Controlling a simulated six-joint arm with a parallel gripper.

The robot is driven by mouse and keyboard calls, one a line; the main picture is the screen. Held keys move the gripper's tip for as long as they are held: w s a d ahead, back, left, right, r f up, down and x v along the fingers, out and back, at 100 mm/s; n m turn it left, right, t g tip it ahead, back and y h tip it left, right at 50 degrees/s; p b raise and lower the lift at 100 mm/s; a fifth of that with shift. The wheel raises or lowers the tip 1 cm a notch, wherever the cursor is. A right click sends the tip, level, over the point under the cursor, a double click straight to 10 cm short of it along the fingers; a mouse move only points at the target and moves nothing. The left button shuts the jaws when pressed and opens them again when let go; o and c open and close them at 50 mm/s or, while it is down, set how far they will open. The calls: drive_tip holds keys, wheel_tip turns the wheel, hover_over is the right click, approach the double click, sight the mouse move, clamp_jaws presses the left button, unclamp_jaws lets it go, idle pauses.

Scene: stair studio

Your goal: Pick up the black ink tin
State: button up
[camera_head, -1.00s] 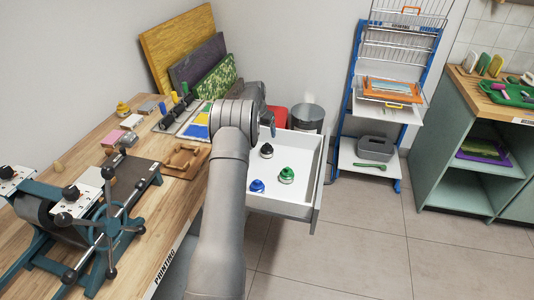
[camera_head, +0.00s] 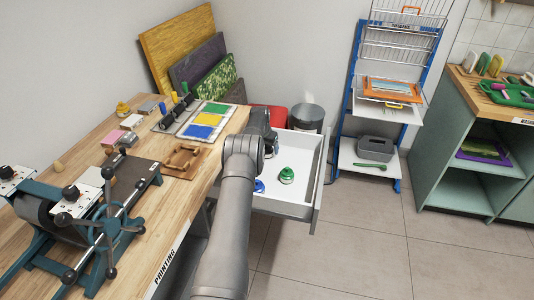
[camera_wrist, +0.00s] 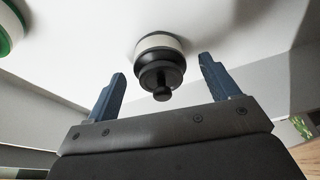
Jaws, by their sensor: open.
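The black ink tin (camera_wrist: 160,66) stands in the white drawer (camera_wrist: 90,35), with a pale band around it and a small black knob on its lid. In the wrist view my gripper (camera_wrist: 162,82) is open, with one blue finger on each side of the tin's line. The fingers look apart from the tin, and nothing is held. In the head view my arm and gripper (camera_head: 268,135) are over the drawer's left part and hide the black tin.
A green tin (camera_head: 287,175) stands in the drawer to the right, and a blue tin (camera_head: 259,186) is partly hidden by my arm. The wooden bench (camera_head: 185,215) is left of the drawer. The drawer's walls surround the tins.

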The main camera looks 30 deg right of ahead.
drive_tip(key=shift+d+f, duration=0.15)
drive_tip(key=shift+f, duration=0.55)
drive_tip(key=shift+w+r, duration=0.1)
drive_tip(key=c, duration=1.3)
